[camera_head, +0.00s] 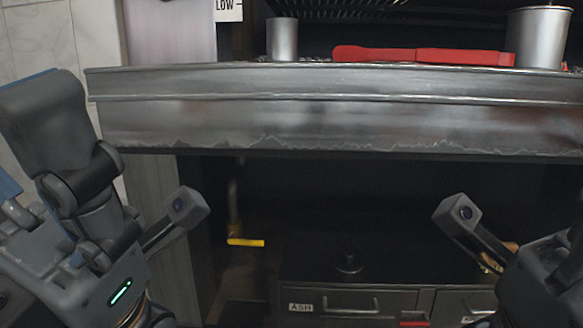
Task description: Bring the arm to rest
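My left gripper (22,140) is at the left edge, in front of the grill and close to the camera. Its grey fingers with blue edges show a gap with wall tile visible between them, and nothing is seen in it. One finger is partly cut off by the frame edge. My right gripper (550,275) is only partly in view at the lower right. Its fingers are out of frame, so its opening cannot be seen. Both grippers are apart from the grill's metal front ledge (330,115).
Below are a dark cabinet with a drawer marked ASH (350,302) and a yellow-handled lever (245,242). Dark open space lies under the ledge.

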